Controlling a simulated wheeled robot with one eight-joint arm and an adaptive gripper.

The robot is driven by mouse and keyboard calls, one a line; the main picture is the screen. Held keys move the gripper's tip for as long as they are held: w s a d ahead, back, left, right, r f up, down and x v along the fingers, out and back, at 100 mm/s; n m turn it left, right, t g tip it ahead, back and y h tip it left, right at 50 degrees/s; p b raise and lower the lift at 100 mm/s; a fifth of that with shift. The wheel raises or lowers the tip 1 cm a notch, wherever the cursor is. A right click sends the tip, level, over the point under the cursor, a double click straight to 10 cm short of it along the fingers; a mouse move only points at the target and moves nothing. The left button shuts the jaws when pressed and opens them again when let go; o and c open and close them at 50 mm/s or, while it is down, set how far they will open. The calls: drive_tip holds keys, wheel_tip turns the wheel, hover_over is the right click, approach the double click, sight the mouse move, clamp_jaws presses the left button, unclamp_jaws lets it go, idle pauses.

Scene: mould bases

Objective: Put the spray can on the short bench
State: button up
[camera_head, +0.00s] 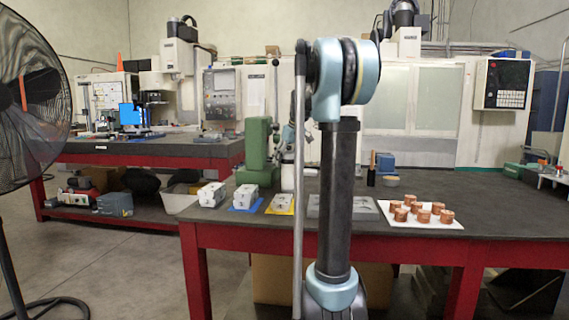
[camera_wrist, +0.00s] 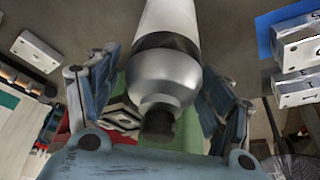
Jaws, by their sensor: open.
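The spray can has a white body (camera_wrist: 172,18), a silver dome and a dark nozzle. In the wrist view its nozzle end points toward my palm. My gripper (camera_wrist: 160,88) is open, with blue fingers on both sides of the can's top; gaps seem to show, but contact is hard to judge. In the head view, a white strip that looks like the can (camera_head: 287,177) stands on the near bench (camera_head: 480,190) beside the green press; my arm hides much of the gripper. A second red-framed bench (camera_head: 130,152) stands behind at left. Which bench is the short one is unclear.
A green press (camera_head: 258,155) stands close left of the can. White blocks (camera_head: 212,194), blue and yellow sheets, and a white plate (camera_head: 452,225) with copper cylinders (camera_head: 423,216) lie on the near bench. A large fan (camera_head: 30,90) stands at left.

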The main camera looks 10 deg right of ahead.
drive_tip(key=v, duration=1.2)
